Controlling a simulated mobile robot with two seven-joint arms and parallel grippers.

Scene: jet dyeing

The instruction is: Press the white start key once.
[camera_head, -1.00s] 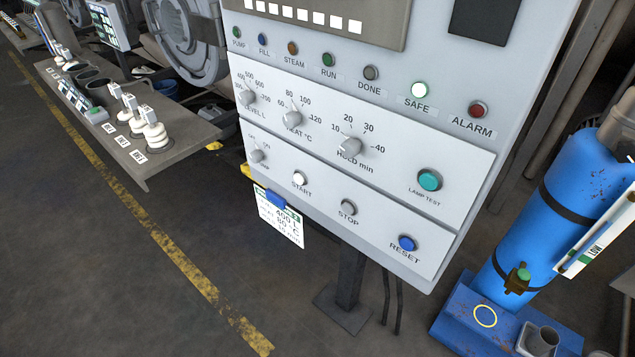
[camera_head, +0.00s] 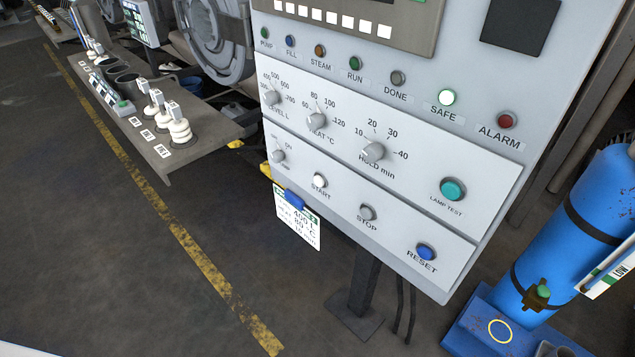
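The white start key (camera_head: 320,181) is a small round button above the label START on the lower strip of the grey control panel (camera_head: 400,215). The grey stop key (camera_head: 367,213) and the blue reset key (camera_head: 425,251) sit to its right. The pump knob (camera_head: 278,156) is to its left. The SAFE lamp (camera_head: 446,97) looks lit bright white-green. Nothing touches the start key. Neither of my grippers is in view.
A recipe card (camera_head: 297,222) hangs under the panel by a blue clip. A blue cylinder (camera_head: 570,235) stands at the right on a blue base. A grey bench (camera_head: 180,150) with white-capped containers is at the left. The floor in front is clear, with a yellow line (camera_head: 190,245).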

